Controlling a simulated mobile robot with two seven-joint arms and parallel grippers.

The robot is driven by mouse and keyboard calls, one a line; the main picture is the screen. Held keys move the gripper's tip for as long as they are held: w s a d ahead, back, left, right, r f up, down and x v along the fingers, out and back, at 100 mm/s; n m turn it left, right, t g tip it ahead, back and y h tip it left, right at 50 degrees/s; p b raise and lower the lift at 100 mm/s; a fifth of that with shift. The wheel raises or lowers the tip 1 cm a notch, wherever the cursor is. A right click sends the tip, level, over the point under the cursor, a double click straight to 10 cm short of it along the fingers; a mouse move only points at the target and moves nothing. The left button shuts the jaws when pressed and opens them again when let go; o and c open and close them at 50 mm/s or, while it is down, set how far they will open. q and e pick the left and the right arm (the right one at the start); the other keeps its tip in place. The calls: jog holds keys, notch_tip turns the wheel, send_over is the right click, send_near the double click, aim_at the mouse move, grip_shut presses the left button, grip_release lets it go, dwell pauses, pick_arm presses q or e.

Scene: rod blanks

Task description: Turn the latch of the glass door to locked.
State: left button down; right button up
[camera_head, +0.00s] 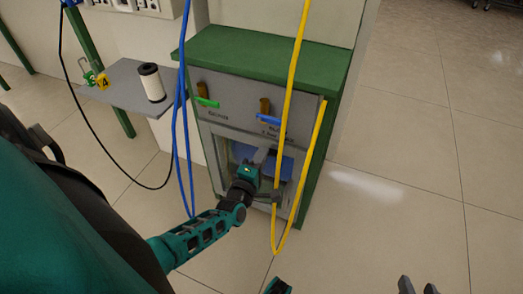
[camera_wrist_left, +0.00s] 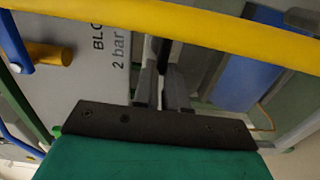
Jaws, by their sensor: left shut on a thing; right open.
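The glass door (camera_head: 213,160) is in the lower front of the green-topped cabinet and looks closed. My left gripper (camera_head: 264,158) reaches the door's upper part, just below the grey panel. In the left wrist view, the two grey fingers of my left gripper (camera_wrist_left: 163,90) are shut on a narrow dark piece, the latch (camera_wrist_left: 163,55). The fingers hide most of the latch, and I cannot tell its angle. My right gripper (camera_head: 418,287) is open and empty at the bottom right edge, far from the cabinet.
A yellow hose (camera_head: 286,95) hangs in front of the cabinet and crosses close before my left gripper in the wrist view. Blue hoses (camera_head: 181,110) hang at left. The panel has green (camera_head: 207,102) and blue (camera_head: 268,119) handles.

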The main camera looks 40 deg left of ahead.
pick_arm(q)
jog(key=shift+r, duration=0.1)
pick_arm(e)
jog(key=shift+s+f, duration=0.1)
pick_arm(q)
jog(key=c, duration=1.2)
grip_release()
pick_arm(e)
jog(key=shift+d, duration=0.1)
pick_arm(q)
jog(key=shift+s, duration=0.1)
